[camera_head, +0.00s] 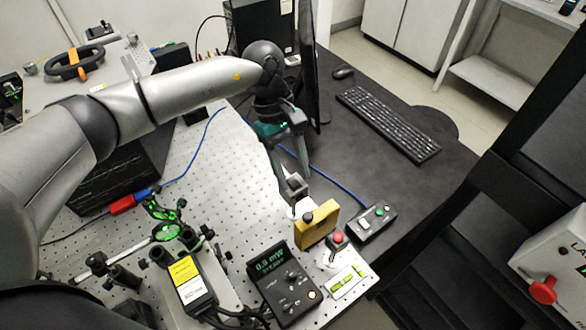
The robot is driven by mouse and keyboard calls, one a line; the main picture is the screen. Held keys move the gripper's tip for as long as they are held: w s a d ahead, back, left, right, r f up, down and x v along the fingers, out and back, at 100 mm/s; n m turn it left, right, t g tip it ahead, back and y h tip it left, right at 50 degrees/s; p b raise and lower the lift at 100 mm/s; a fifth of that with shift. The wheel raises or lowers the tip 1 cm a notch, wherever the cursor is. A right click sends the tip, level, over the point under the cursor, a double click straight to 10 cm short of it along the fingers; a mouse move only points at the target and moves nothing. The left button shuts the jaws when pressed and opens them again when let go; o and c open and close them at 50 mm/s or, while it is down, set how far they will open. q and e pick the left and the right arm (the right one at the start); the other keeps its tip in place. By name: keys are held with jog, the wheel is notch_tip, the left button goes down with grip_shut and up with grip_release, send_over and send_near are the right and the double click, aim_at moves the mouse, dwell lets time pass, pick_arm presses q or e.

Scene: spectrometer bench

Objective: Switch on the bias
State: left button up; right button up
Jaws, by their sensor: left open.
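A small dark box (371,222) with a green-lit part and small switches on its top sits at the right edge of the perforated plate, with a blue cable running to it. It looks like the bias box, though its label is too small to read. My left gripper (300,185) is open and points down behind and to the left of this box, apart from it. A yellow block (319,223) stands just in front of the fingertips; I cannot tell whether they touch it. My right gripper is not in view.
A meter (283,282) reads 0.9 mW, STEADY. A yellow-labelled module (186,281) and green-lit optics (165,231) are to the left. A keyboard (389,123) lies on the dark desk (390,180), which has free room.

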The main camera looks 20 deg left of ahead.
pick_arm(q)
jog(key=shift+s+f, duration=0.1)
jog(key=shift+f, duration=0.15)
grip_shut()
dwell(0.3)
